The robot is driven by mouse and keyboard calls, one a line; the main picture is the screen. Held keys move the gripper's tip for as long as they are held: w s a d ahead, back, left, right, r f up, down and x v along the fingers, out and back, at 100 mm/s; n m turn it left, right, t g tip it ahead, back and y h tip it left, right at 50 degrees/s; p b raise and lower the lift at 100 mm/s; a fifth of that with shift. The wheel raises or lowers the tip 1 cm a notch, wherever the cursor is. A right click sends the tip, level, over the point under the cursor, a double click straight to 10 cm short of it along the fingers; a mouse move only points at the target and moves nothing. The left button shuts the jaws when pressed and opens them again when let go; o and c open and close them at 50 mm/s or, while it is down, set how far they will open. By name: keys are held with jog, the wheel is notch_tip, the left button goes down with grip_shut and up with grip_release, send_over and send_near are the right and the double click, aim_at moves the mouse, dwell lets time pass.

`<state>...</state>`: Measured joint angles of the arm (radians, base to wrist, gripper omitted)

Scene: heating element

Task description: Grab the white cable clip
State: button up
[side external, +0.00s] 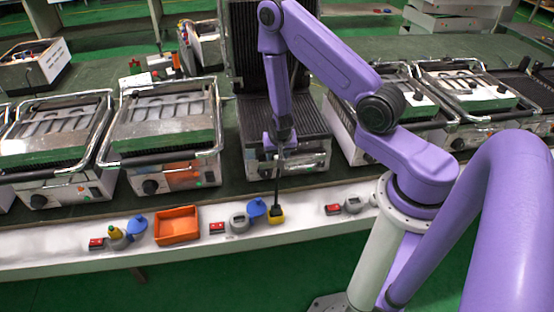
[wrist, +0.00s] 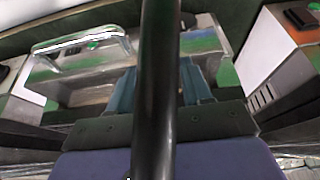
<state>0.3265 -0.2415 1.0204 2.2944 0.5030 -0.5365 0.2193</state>
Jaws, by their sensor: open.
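I cannot pick out a white cable clip in either view. My gripper (side external: 281,150) hangs in front of the middle grill machine (side external: 258,162) in the side external view, where its jaws are too small to read. In the wrist view my gripper (wrist: 160,78) shows as two blue-teal fingers, apart, one on each side of a thick black rod (wrist: 157,95). The rod hides what lies between them. In the side external view a thin black rod (side external: 278,185) runs down from below the gripper to a yellow and black piece (side external: 276,214) on the white bench edge.
Grill machines with metal handles (side external: 165,145) stand left and right of the middle one, whose tall black lid is raised. An orange tray (side external: 177,238), red-topped boxes (side external: 217,228), grey round parts (side external: 239,223) and blue parts (side external: 257,208) lie along the front white strip.

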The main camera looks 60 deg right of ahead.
jog(key=shift+w+d+f, duration=0.1)
jog(key=shift+d+f, duration=0.05)
jog(key=shift+f, duration=0.3)
grip_shut()
jog(key=shift+r, duration=0.1)
notch_tip(320, 180, up, 10)
dwell(0.8)
